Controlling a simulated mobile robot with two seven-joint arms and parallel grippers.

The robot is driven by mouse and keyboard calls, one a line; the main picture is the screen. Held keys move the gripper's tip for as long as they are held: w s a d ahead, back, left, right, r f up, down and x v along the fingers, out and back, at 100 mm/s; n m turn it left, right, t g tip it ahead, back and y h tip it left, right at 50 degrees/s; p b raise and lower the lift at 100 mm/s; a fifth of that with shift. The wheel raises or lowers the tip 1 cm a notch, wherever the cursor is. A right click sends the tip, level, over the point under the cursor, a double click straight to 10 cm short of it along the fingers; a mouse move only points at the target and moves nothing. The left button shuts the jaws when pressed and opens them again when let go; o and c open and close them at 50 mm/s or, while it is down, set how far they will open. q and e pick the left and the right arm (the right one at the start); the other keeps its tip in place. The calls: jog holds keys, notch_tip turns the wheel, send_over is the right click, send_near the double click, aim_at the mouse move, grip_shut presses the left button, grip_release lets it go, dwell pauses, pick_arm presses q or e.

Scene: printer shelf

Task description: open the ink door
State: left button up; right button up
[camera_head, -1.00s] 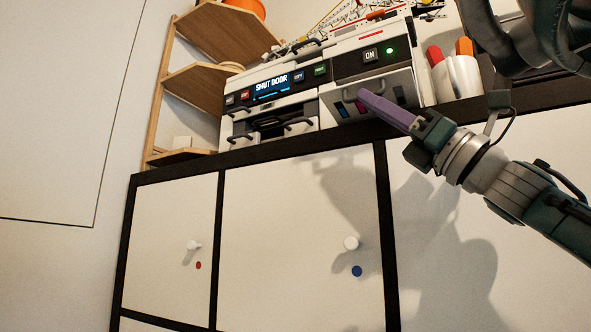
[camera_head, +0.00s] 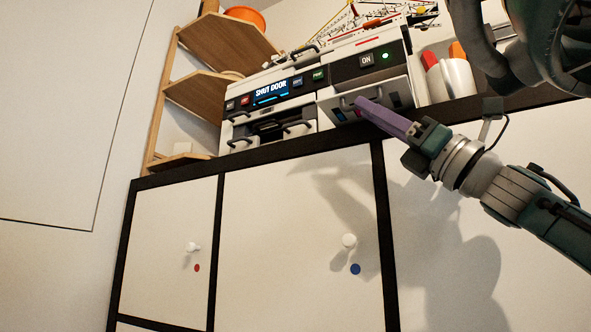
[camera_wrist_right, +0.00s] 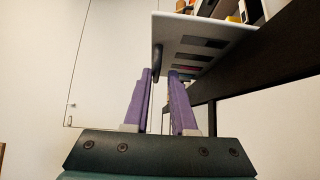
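The white printer's ink door (camera_head: 378,90) is the right front panel, with coloured slots and a curved grey handle (camera_head: 346,102) at its left. In the right wrist view the door (camera_wrist_right: 215,40) shows at the top, with its dark handle (camera_wrist_right: 157,60) hanging at the left edge. My right gripper (camera_head: 360,101) has purple fingers close to this handle. In the wrist view the fingers (camera_wrist_right: 160,73) are apart, and the handle's lower end shows between their tips. I cannot tell whether they touch it, or how far the door is ajar. My left gripper is not in view.
The printer's display (camera_head: 270,91) reads "SHUT DOOR". A white mug (camera_head: 455,78) with red and orange items stands just right of the door. A wooden shelf (camera_head: 205,95) is at the left. The printer stands on a dark-edged cabinet (camera_head: 290,230) with white knobs.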

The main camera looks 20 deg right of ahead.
jog(key=shift+o, duration=1.2)
jog(key=shift+a, duration=0.1)
jog(key=shift+s, duration=0.1)
jog(key=b+v, duration=0.4)
jog(key=v, duration=0.6)
jog(key=shift+b, duration=0.35)
jog(key=shift+r, duration=0.1)
